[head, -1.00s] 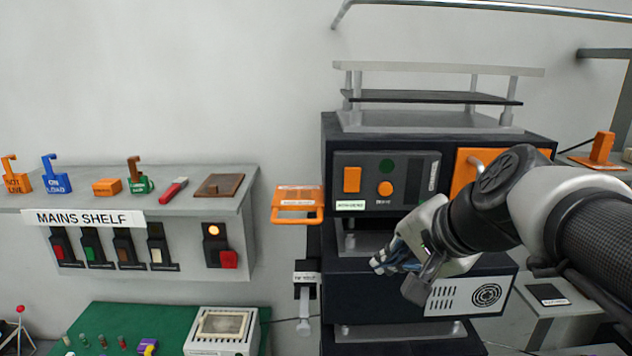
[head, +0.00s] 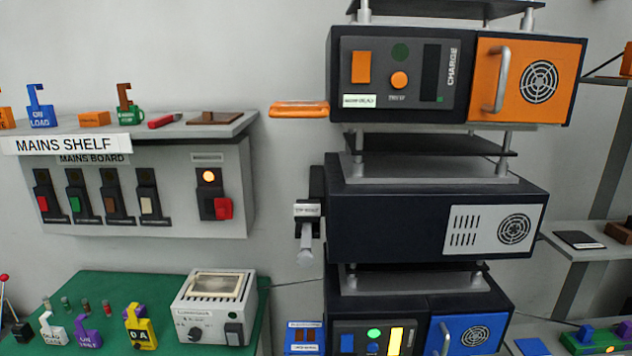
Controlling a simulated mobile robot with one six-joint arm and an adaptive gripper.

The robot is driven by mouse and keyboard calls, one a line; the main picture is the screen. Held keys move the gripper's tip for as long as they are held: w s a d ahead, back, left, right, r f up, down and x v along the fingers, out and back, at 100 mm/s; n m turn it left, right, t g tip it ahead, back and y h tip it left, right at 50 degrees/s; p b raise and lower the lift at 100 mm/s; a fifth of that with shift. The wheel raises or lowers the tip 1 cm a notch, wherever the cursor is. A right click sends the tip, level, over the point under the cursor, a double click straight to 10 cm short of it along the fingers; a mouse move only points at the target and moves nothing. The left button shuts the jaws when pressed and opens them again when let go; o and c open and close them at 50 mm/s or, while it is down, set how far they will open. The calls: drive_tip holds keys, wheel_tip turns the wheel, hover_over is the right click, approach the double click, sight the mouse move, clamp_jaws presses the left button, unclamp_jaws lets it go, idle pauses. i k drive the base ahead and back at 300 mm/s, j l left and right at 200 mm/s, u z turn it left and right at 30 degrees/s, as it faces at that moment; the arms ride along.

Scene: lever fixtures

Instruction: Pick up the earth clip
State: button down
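No part can be made out for sure as the earth clip; no label that I can read names it. Small hooked parts stand on the mains shelf (head: 240,124): a blue one (head: 40,106) marked like "ON LOAD" and a green one with a brown hook (head: 128,106). A red-handled piece (head: 168,120) lies beside a brown plate (head: 214,118). More parts stand on the green bench mat (head: 98,284): a white one (head: 52,329), a purple one (head: 88,331) and a yellow one (head: 139,326). My gripper is out of view.
A stack of dark cabinets (head: 425,215) fills the middle right, with an orange door (head: 528,82) on top. An orange handle (head: 299,109) and a grey lever (head: 305,232) jut from its left side. A grey meter box (head: 216,306) sits on the mat.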

sight(128, 113)
drive_tip(key=u, duration=1.25)
